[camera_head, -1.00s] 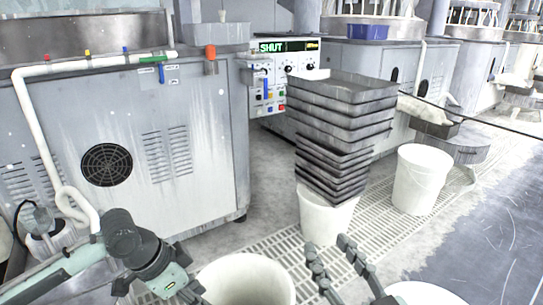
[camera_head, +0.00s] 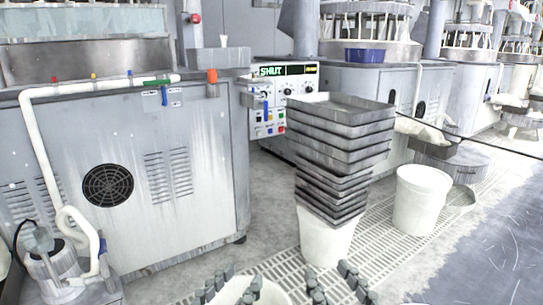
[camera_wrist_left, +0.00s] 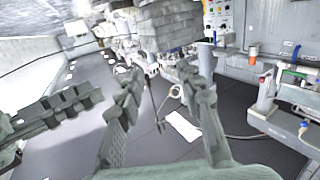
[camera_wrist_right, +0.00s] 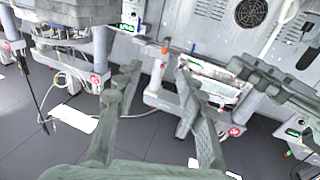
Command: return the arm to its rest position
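My left gripper (camera_head: 228,290) is at the bottom edge of the head view, in front of a white bucket's rim. In the left wrist view its two fingers (camera_wrist_left: 160,90) stand apart with nothing between them. My right gripper (camera_head: 335,284) is at the bottom edge, to the right of the left one. In the right wrist view its fingers (camera_wrist_right: 157,85) are also apart and empty. Both grippers point forward, side by side, and most of both arms is out of the head view.
A tall stack of grey trays (camera_head: 345,128) stands on a white bucket (camera_head: 326,240) ahead. Another white bucket (camera_head: 420,200) is to its right. A grey machine cabinet (camera_head: 150,150) fills the left, with a small pump (camera_head: 50,262) beside it.

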